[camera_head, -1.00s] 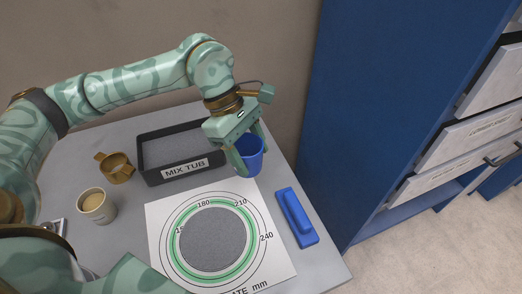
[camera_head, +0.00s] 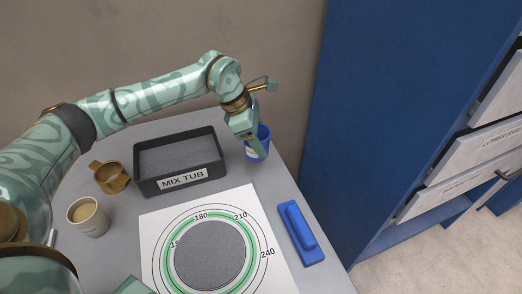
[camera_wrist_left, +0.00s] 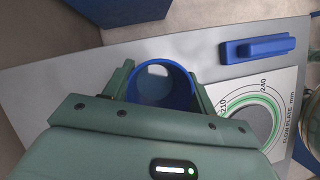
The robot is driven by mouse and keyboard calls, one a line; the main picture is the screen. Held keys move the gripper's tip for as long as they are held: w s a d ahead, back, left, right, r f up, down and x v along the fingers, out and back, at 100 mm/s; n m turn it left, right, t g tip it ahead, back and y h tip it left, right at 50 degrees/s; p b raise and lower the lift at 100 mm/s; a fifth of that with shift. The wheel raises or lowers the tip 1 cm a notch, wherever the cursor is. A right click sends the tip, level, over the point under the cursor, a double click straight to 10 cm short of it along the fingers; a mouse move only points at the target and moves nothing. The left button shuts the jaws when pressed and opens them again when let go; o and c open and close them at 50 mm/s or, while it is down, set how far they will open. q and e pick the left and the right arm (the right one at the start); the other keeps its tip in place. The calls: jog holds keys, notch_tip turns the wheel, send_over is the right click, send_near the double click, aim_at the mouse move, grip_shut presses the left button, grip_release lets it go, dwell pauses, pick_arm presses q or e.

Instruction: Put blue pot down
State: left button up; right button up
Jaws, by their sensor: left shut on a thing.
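The blue pot (camera_head: 263,146) is at the back right of the grey table, right of the mix tub, and looks upright. My left gripper (camera_head: 250,138) is shut on it, with a finger on each side of its wall. The pot's open mouth also shows between the fingers in the left wrist view (camera_wrist_left: 163,84). I cannot tell whether its base touches the table. My right gripper is not clearly seen.
The black mix tub (camera_head: 208,176) stands left of the pot. The flow plate sheet (camera_head: 152,226) lies in front, with a blue handled block (camera_head: 299,232) to its right. A brass cup (camera_head: 111,177) and a paper cup (camera_head: 88,216) stand at left. A blue cabinet (camera_head: 375,110) rises at right.

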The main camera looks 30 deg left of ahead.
pick_arm(q)
jog(key=shift+w+a+f, duration=0.2)
jog(key=shift+w+f, duration=0.2)
jog(key=shift+f, duration=0.1)
jog(key=f, duration=0.1)
jog(key=f+b, duration=0.1)
jog(key=f, duration=0.2)
jog(key=shift+w+a, duration=0.15)
jog(key=shift+w, duration=0.1)
jog(key=shift+r, duration=0.15)
jog(key=o, duration=1.2)
jog(key=shift+c, duration=0.2)
